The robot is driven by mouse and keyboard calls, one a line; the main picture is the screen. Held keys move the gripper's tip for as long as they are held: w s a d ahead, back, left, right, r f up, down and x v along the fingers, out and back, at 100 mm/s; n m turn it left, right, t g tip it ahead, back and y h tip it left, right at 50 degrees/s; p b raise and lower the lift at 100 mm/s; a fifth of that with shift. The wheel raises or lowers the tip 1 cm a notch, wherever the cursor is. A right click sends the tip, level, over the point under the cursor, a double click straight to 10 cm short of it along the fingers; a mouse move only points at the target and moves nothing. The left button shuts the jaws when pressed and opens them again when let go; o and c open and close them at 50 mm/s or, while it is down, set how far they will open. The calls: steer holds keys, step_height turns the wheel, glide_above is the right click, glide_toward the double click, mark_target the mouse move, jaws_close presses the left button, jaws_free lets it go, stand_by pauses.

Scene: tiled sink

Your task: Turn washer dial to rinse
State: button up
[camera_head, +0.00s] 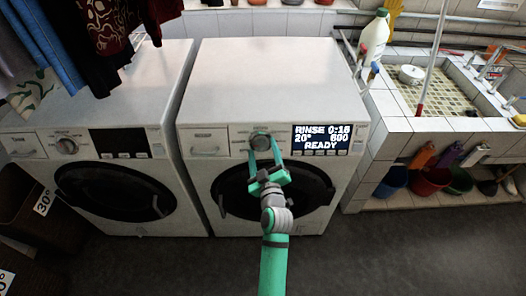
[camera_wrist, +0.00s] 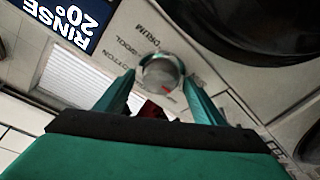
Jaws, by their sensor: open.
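The washer dial (camera_head: 260,141) is a round grey knob on the front panel of the right-hand washer (camera_head: 265,62). The washer's display (camera_head: 321,138) reads RINSE 0:15, 20°, 600 and READY. In the wrist view the dial (camera_wrist: 161,73) has a red mark, with the words DRUM, WOOL and COTTON printed around it. My gripper (camera_head: 264,147) is open at the dial, with one green finger on each side of it. I cannot tell whether the fingers touch the dial. The display (camera_wrist: 72,25) also shows in part in the wrist view, reading RINSE 20°.
A second washer (camera_head: 110,75) stands to the left, with dark clothes (camera_head: 110,35) hanging above it. A tiled sink (camera_head: 440,125) stands to the right, with several buckets under it and a white bottle (camera_head: 374,35) at its edge. The floor (camera_head: 350,255) in front is clear.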

steer(key=s+d, duration=0.1)
steer(key=s, duration=0.9)
steer(key=shift+s+d, duration=0.25)
steer(key=shift+s, duration=0.1)
steer(key=s+f+m+g+h, duration=0.15)
steer(key=s+f, duration=0.25)
steer(key=s, duration=0.4)
steer(key=s+f+m+h, duration=0.1)
steer(key=s+f+m, duration=0.25)
steer(key=s, duration=0.55)
steer(key=s+a+r+m, duration=0.1)
steer(key=s, duration=0.8)
steer(key=s+a+r+m, duration=0.1)
steer(key=s+r+m, duration=0.1)
steer(key=s, duration=0.8)
steer(key=shift+s+a+g, duration=0.15)
steer(key=shift+a+g, duration=0.2)
steer(key=shift+g, duration=0.1)
